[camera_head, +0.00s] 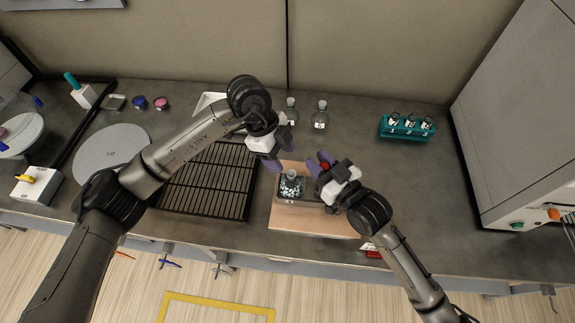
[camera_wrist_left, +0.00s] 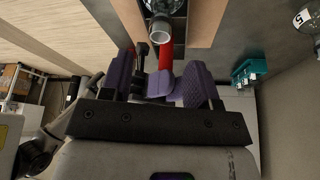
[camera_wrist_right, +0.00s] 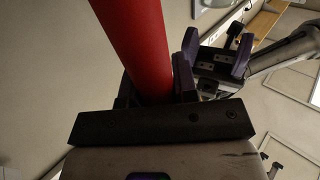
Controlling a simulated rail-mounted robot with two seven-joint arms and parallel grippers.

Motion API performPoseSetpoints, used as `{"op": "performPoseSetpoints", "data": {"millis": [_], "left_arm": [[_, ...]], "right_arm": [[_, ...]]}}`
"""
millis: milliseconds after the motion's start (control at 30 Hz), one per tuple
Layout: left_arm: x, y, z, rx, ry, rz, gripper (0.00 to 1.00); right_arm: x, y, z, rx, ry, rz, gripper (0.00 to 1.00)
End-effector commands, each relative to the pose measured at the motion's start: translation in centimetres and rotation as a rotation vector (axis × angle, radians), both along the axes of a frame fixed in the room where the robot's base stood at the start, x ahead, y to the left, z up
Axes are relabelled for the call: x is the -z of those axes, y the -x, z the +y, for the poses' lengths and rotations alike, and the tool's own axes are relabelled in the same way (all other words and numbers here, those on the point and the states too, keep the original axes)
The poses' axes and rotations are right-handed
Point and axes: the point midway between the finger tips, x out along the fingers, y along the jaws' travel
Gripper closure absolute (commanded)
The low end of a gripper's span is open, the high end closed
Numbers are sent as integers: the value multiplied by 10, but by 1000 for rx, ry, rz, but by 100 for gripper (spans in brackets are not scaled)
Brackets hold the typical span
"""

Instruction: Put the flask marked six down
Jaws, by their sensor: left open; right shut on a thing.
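A small clear flask (camera_head: 291,187) with speckled contents stands upright at a dark block (camera_head: 318,190) on the tan board (camera_head: 285,216). Its open mouth shows in the left wrist view (camera_wrist_left: 160,28). I can read no six on it. My left gripper (camera_head: 276,160) is open and empty above and left of this flask, apart from it. My right gripper (camera_head: 323,164) is shut on a red cylinder (camera_wrist_right: 137,45), right of the flask's neck. Two more flasks (camera_head: 291,111) (camera_head: 320,117) stand at the back; their marks are unreadable in the head view.
A black wire rack (camera_head: 205,185) and a grey round plate (camera_head: 108,150) lie left. A teal rack (camera_head: 392,133) with numbered vials stands right, near a large grey cabinet (camera_head: 510,130).

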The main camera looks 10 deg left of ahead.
Motion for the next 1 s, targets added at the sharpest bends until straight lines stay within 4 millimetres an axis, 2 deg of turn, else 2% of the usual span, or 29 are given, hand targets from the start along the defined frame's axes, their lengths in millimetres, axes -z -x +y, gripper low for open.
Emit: {"op": "performPoseSetpoints", "data": {"millis": [100,300,667,700,1000], "left_arm": [[-17,-2,6,-1,1,-2,45],[-32,-4,12,0,1,-1,45],[-36,-4,14,-1,0,0,45],[-36,-4,14,-1,0,0,45],[-36,-5,14,0,1,0,45]], "right_arm": [[1,0,0,0,1,1,100],[1,0,0,0,1,1,100],[1,0,0,0,1,1,100],[1,0,0,0,1,1,72],[0,0,0,0,1,1,43]]}}
